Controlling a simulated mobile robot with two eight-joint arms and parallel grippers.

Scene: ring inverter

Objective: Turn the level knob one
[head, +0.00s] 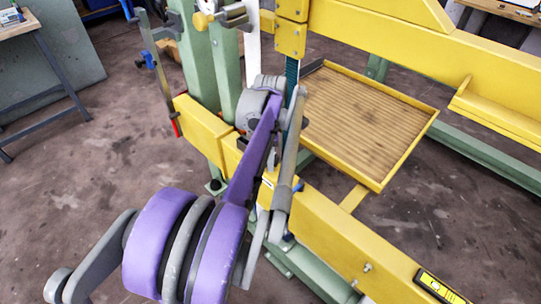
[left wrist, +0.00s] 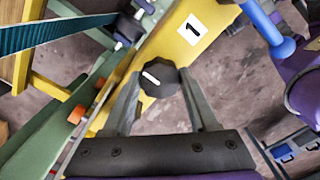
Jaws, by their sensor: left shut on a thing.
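The level knob one (left wrist: 156,76) is a dark, faceted knob with a white pointer mark, on the yellow beam beside a white label "1" (left wrist: 191,29). In the left wrist view my left gripper (left wrist: 161,88) has its two grey fingers on either side of the knob and is shut on it. The white mark lies tilted, close to crosswise in that view. In the head view my purple and grey left arm hides the knob and most of the gripper. My right gripper is not in view.
A green belt (left wrist: 50,35) runs at upper left. In the head view a yellow-rimmed tray (head: 408,150) lies behind the yellow beam (head: 345,235).

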